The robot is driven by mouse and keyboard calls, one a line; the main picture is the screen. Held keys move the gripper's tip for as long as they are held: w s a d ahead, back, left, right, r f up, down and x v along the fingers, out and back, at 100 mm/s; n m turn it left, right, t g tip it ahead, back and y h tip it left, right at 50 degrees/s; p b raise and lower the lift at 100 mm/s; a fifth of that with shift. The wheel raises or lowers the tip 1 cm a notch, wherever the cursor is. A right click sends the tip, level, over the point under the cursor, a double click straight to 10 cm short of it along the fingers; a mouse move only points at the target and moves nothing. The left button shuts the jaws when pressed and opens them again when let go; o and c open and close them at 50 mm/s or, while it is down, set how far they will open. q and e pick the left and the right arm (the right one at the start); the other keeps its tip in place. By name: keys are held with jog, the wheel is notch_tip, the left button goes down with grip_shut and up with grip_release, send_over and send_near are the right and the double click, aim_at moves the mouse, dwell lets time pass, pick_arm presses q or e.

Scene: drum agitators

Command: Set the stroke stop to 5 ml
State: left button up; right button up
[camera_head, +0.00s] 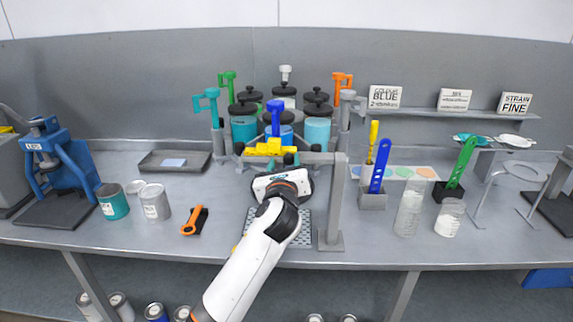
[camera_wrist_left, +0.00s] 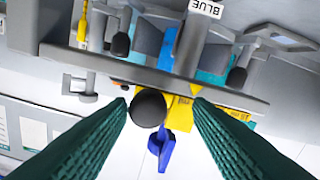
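A yellow block (camera_head: 268,147) sits on the grey front bar of the dispenser stand. In the left wrist view the yellow block (camera_wrist_left: 182,114) shows behind a round black knob (camera_wrist_left: 148,108), with small dark marks on the yellow part to the right. My left gripper (camera_head: 281,162) is just in front of and below the bar. In the left wrist view its teal fingers (camera_wrist_left: 158,112) are spread apart, with the knob between their tips and nearer the left one. I see no clear contact. The setting on the scale is too small to read. My right gripper is not in view.
The grey bar (camera_wrist_left: 125,70) crosses close ahead of the fingers. A blue handle (camera_wrist_left: 162,150) hangs near the yellow block. Canisters with blue contents (camera_head: 318,132) stand behind the bar. A grey post (camera_head: 335,205) stands right of my arm; an orange-handled tool (camera_head: 195,220) lies left.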

pick_arm(q)
jog(key=shift+d, duration=0.15)
jog(key=shift+s+d, duration=0.1)
jog(key=shift+s, duration=0.1)
jog(key=shift+s+f, duration=0.1)
jog(key=shift+s, duration=0.25)
jog(key=s+b, duration=0.2)
jog(key=s, duration=0.9)
jog(key=shift+a, duration=0.2)
